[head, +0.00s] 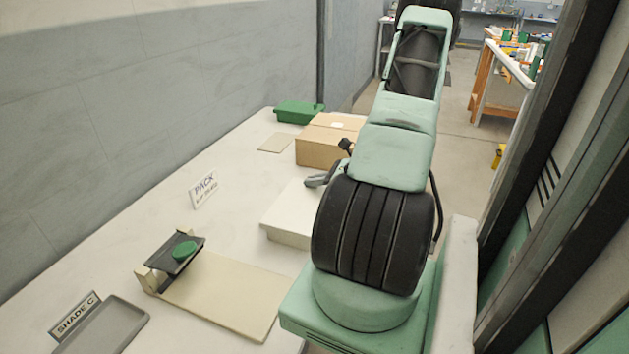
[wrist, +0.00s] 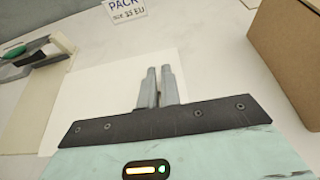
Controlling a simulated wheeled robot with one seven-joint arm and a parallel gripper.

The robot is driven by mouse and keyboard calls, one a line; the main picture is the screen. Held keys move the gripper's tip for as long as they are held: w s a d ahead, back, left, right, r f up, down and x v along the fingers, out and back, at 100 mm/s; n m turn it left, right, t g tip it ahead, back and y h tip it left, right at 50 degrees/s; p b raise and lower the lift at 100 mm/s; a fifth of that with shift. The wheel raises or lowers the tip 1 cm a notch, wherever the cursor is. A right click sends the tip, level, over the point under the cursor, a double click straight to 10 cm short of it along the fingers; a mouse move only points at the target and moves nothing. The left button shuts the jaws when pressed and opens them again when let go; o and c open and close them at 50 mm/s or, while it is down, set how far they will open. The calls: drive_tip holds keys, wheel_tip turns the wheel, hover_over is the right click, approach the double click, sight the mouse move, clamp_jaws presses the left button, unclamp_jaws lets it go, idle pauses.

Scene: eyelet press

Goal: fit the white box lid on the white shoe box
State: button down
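A low white box shape (head: 290,232) stands on the bench, partly hidden behind my arm. Its flat white top also fills the middle of the wrist view (wrist: 95,100). I cannot tell the white box lid and the white shoe box apart, or whether the lid is seated. My gripper (wrist: 158,70) is over this white top, and its two grey fingers are close together with nothing visible between them. In the head view my gripper (head: 318,181) shows beside my arm at the far side of the white box. Its height above the top is unclear.
A brown cardboard box (head: 318,152) and a green bin (head: 298,111) stand farther back. A beige board (head: 235,298) with a dark holder and green disc (head: 184,250) lies in front, near a grey tray (head: 108,330). A PACK sign (head: 204,188) stands by the wall.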

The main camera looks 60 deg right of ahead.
drive_tip(key=c, duration=1.5)
unclamp_jaws()
drive_tip(key=shift+c, duration=0.2)
drive_tip(key=v, duration=1.7)
drive_tip(key=shift+s+b, duration=0.2)
drive_tip(key=shift+b, duration=0.2)
